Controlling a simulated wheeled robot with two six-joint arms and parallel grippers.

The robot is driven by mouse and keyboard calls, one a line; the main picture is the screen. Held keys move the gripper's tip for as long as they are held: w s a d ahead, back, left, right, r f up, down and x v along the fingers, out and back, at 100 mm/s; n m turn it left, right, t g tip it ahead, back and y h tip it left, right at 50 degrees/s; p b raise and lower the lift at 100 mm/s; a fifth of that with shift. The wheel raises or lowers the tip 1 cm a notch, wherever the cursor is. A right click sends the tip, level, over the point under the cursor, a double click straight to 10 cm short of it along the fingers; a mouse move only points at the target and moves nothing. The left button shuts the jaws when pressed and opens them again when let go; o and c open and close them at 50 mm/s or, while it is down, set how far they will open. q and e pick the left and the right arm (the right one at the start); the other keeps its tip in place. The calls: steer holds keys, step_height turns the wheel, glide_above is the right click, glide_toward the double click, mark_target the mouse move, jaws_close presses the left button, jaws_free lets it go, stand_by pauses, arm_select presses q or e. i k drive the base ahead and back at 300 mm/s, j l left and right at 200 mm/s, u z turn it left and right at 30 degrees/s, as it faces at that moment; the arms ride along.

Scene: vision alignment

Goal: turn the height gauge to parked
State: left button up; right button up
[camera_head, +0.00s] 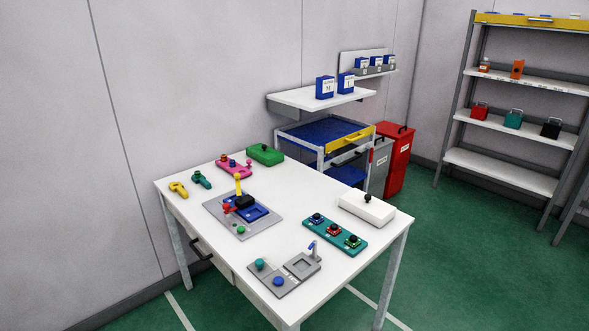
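No part is clearly labelled as the height gauge. A grey plate (228,225) at the middle left of the white table carries an upright yellow post (238,185) on a black block (244,202), a blue base (258,213), a red part (226,208) and a green knob (241,230). A small grey fixture (297,280) at the front edge has a square recess, a short upright post with a blue top (312,246), a teal knob (259,264) and a blue knob (278,281). I cannot tell which one is the gauge, or its setting. Neither gripper is in view.
The white table (300,200) also holds a teal strip (335,236) with several knobs, a white box (367,208), a green box (265,154), a pink plate (234,169) and yellow (178,188) and teal (201,179) hand tools. A blue cart (325,131) and shelves stand behind.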

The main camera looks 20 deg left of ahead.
mark_target(237, 175)
steer(key=i+j+z, duration=0.1)
steer(key=j, duration=0.5)
steer(key=i+j+z, duration=0.1)
steer(key=j, duration=0.5)
steer(key=i+j+z, duration=0.1)
steer(key=j, duration=0.55)
